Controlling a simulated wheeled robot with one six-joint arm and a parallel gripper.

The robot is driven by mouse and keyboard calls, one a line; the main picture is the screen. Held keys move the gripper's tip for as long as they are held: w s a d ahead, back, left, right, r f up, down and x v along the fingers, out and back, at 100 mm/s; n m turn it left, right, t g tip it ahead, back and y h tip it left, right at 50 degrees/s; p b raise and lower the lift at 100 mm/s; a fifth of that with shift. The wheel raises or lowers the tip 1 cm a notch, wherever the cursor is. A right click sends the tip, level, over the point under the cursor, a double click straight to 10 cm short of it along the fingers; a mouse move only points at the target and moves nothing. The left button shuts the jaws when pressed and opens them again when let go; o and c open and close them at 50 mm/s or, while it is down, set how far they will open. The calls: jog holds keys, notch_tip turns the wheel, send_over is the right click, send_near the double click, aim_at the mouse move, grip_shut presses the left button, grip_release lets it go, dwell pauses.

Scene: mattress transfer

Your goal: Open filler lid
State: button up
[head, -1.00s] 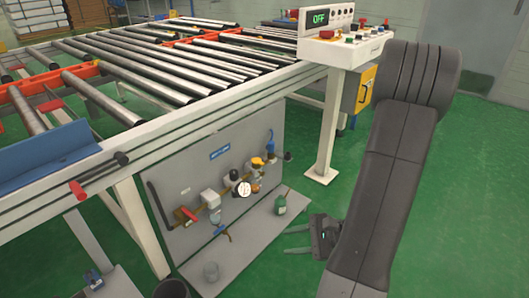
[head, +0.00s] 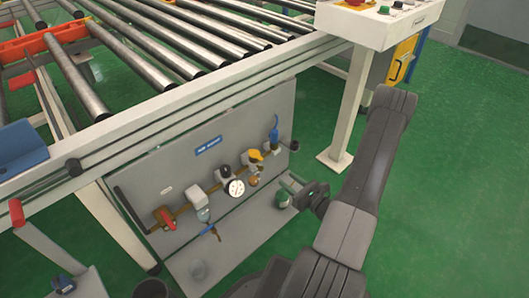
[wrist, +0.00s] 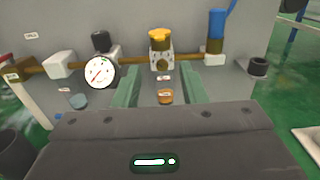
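No lid is marked as the filler lid in the frames. A yellow cap (wrist: 160,36) tops a pale metal unit (wrist: 162,57) on the brass pipe of the grey panel; the cap also shows in the head view (head: 255,155). An amber bowl (wrist: 166,97) hangs below it. My gripper (wrist: 158,88) is open, its two greenish fingers apart in the wrist view with nothing gripped. The amber bowl appears between the fingers, and the cap is above and beyond them.
A black cup (wrist: 258,67) sits on the panel's right side. The roller conveyor (head: 130,125) overhangs the panel (head: 150,190). Green floor is open at right.

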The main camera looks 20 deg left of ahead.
aim_at(256, 155)
jog(key=b+x, duration=0.2)
jog(key=x, duration=1.1)
jog(key=shift+a, duration=0.4)
jog(key=shift+w, duration=0.15)
grip_shut()
